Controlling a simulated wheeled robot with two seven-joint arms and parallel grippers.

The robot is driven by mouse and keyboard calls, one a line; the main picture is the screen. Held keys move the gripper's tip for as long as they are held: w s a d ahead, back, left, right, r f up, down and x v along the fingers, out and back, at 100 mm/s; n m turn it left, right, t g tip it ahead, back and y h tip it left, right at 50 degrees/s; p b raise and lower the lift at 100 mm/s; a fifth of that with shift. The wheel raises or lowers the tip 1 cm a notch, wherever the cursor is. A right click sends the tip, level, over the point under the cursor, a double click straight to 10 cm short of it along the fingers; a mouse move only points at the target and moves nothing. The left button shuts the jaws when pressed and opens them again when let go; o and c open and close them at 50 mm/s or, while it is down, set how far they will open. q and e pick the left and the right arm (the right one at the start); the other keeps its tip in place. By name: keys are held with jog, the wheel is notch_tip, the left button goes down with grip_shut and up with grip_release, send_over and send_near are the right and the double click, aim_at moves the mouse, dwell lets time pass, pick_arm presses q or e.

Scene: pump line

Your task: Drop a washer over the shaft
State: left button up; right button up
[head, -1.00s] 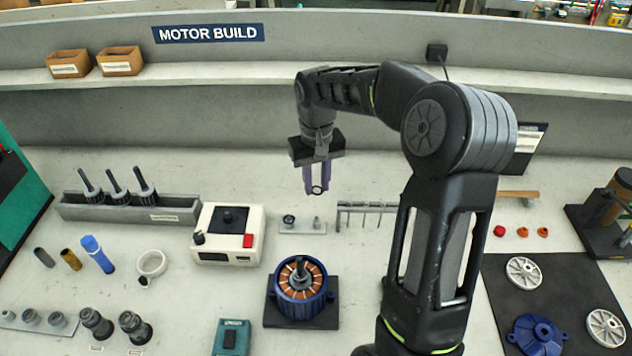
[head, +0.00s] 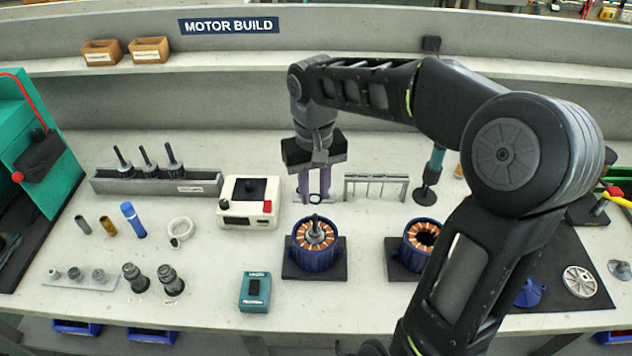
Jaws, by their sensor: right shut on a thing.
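My left gripper is not in view.
A second wound housing (head: 408,250) stands to the right, partly behind my right arm. A white box with a red button (head: 248,203) and a small rack (head: 376,187) flank the gripper. A teal box (head: 254,291) lies in front.

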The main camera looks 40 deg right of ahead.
aim_at(314, 203)
jog(key=shift+w+d, duration=0.1)
jog(key=shift+f, duration=0.2)
jog(key=shift+f+b, duration=1.75)
jog(key=shift+f, duration=0.3)
jog(key=shift+f+b, duration=0.55)
jog(key=shift+f, duration=0.2)
dwell(0.3)
jog(key=shift+f+b, duration=0.75)
jog(key=shift+f, duration=0.25)
jog(key=o, duration=1.1)
jog(key=shift+c, duration=0.2)
jog(key=shift+o, duration=0.4)
jog(key=shift+o, duration=0.8)
